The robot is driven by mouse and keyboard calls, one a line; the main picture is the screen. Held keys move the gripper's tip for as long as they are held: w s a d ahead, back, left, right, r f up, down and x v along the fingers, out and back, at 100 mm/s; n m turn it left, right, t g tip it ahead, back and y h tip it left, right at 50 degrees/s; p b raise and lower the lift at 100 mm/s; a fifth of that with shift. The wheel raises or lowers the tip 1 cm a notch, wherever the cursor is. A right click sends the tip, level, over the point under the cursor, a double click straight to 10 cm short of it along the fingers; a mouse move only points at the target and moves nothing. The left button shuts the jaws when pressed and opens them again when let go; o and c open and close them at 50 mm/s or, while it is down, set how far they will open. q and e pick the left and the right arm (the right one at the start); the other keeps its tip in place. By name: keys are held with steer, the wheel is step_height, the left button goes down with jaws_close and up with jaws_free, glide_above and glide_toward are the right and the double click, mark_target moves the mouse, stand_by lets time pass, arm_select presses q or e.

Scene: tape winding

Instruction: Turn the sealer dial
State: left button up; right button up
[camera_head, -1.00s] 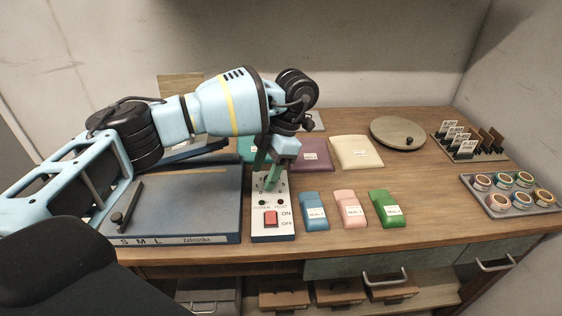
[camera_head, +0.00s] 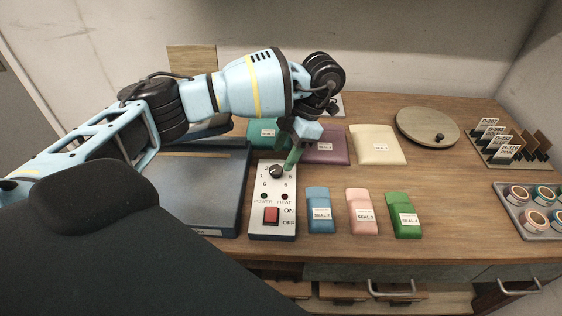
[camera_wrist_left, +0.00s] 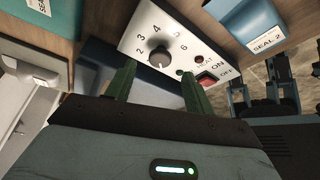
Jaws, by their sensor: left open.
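The sealer's white control panel (camera_head: 259,222) lies right of its blue-grey body (camera_head: 205,185). Its dark round dial (camera_head: 278,171) sits at the panel's far end among printed numbers. In the left wrist view, the dial (camera_wrist_left: 159,58) shows clearly with a light pointer mark. My left gripper (camera_head: 292,158) is just beyond and right of the dial in the head view, fingers pointing down. In the left wrist view, its two green fingers (camera_wrist_left: 158,88) are spread apart and empty, with the dial between and beyond their tips. Nothing is held.
A red switch (camera_head: 271,215) is on the panel's near end. Blue (camera_head: 318,203), pink (camera_head: 360,202) and green (camera_head: 404,205) seal packs lie to its right. Teal, purple (camera_head: 326,150) and cream (camera_head: 376,143) packs lie behind. A round disc (camera_head: 427,124) is at the back right.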

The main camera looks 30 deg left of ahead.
mark_target(277, 169)
arm_select(q)
steer(key=shift+x, duration=1.9)
arm_select(e)
steer(key=shift+w+r, duration=0.2)
steer(key=shift+w, duration=0.2)
arm_select(q)
steer(key=shift+c, duration=0.3)
steer(key=c, duration=0.9)
arm_select(e)
steer(key=shift+s+f, duration=0.1)
steer(key=shift+f, duration=0.05)
